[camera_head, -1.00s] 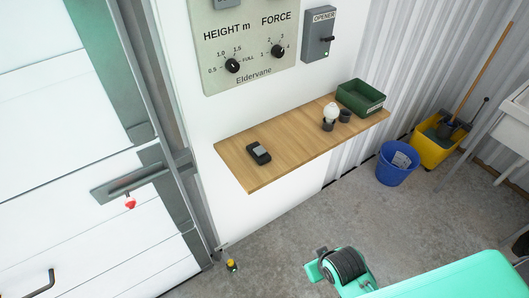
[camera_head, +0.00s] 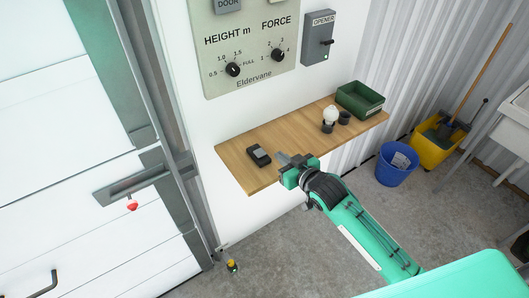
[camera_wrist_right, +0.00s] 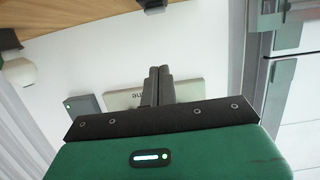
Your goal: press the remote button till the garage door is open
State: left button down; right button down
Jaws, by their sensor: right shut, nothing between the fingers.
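The remote (camera_head: 259,155) is a small black handset with a grey button area, lying on the wooden shelf (camera_head: 232,165) near its left end. My right gripper (camera_head: 281,157) is shut and empty, its tips just to the right of the remote and apart from it in the picture. In the right wrist view the shut fingers (camera_wrist_right: 158,78) point toward the wall with the panel. The garage door (camera_head: 75,215) is on the left, with white sections down to the bottom of the view; it looks closed. My left gripper is not in view.
A light bulb (camera_head: 330,113), a dark cup (camera_head: 344,118) and a green bin (camera_head: 361,99) stand at the shelf's right end. The wall panel (camera_head: 250,60) and opener box (camera_head: 318,38) are above. Blue (camera_head: 397,165) and yellow (camera_head: 432,142) buckets stand on the floor.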

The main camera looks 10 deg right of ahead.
jog(key=shift+w, duration=0.1)
jog(key=p, duration=0.3)
send_over(264, 159)
notch_tip(264, 159, down, 2)
jog(key=shift+d+f, duration=0.1)
jog(key=shift+d, duration=0.05)
notch_tip(264, 159, down, 3)
jog(key=shift+r+p, duration=0.1)
jog(key=shift+p, duration=0.55)
jog(key=shift+f, duration=0.75)
